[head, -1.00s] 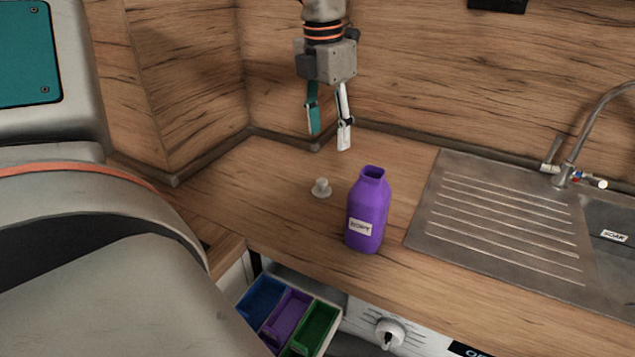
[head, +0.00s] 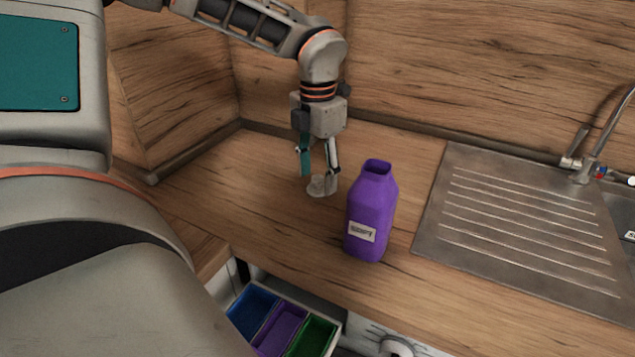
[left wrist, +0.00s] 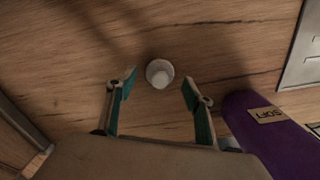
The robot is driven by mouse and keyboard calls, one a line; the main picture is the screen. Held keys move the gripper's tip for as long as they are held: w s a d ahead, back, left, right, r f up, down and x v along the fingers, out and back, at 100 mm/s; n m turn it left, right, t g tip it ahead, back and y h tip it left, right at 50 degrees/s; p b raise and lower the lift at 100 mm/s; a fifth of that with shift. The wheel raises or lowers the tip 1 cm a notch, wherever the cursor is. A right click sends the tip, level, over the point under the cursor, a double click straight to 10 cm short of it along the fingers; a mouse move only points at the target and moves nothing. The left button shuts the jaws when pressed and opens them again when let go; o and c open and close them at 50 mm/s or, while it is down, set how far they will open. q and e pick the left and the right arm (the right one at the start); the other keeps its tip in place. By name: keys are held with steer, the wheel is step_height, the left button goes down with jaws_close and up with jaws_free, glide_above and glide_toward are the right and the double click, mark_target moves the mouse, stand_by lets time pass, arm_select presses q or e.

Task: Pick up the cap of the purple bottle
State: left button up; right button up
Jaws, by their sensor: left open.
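The purple bottle (head: 371,212) stands upright and uncapped on the wooden counter, with a label on its front. It also shows at the right of the left wrist view (left wrist: 265,125). The cap (head: 316,187) is small and pale grey and lies on the counter left of the bottle. In the left wrist view the cap (left wrist: 160,74) sits just beyond and between the fingertips. My left gripper (head: 318,180) is open and points down at the cap, partly covering it in the head view. It holds nothing. My right gripper is not in view.
A metal sink with a ridged drainboard (head: 520,225) and a tap (head: 590,150) is at the right. An open drawer with blue, purple and green bins (head: 280,325) is below the counter's front edge. The wooden splashback (head: 450,70) stands behind. The counter left of the cap is clear.

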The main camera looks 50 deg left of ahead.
arm_select(q)
steer(key=shift+f, duration=0.75)
steer(key=c, duration=0.9)
steer(key=shift+r, duration=0.1)
